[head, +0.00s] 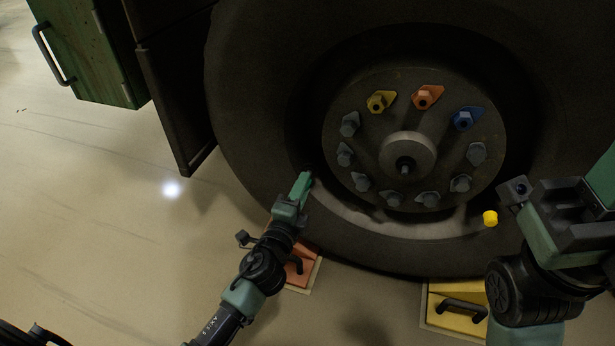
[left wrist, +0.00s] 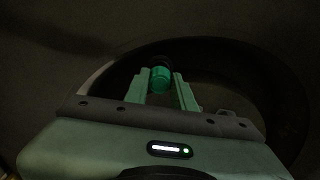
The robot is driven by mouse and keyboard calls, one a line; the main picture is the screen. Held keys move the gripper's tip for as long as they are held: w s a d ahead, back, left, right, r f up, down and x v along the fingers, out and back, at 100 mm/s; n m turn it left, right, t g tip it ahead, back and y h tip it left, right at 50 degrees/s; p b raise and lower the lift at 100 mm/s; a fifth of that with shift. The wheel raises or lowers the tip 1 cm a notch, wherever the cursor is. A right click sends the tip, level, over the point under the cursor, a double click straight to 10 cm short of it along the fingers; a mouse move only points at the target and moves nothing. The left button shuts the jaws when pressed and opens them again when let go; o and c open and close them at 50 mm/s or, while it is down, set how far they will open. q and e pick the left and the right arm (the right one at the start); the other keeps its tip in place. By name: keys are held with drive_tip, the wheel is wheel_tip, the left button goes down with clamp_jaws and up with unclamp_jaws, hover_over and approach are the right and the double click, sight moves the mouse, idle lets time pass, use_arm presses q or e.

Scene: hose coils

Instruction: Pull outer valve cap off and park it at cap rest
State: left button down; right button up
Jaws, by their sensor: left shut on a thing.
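My left gripper (head: 305,178) reaches to the lower left of the big wheel's rim. In the left wrist view, its two green fingers are shut on a small green cap (left wrist: 160,79), which I take for the outer valve cap. A dark ring or stem shows just beyond the cap; I cannot tell whether the cap is still on it. In the head view the cap is hidden by the fingers and shadow. My right gripper (head: 602,182) is at the right edge, partly cut off, so its jaws cannot be read. I cannot make out the cap rest.
The tyre (head: 250,130) surrounds a hub (head: 408,158) with several grey nuts and yellow, orange and blue pointers. A small yellow piece (head: 490,218) shows beside my right wrist. An orange chock (head: 300,268) and a yellow chock (head: 452,318) stand below. Floor at left is clear.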

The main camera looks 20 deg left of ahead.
use_arm(q)
drive_tip(key=shift+s, duration=0.4)
drive_tip(key=s, duration=0.6)
drive_tip(key=shift+s+a, duration=0.15)
idle(0.5)
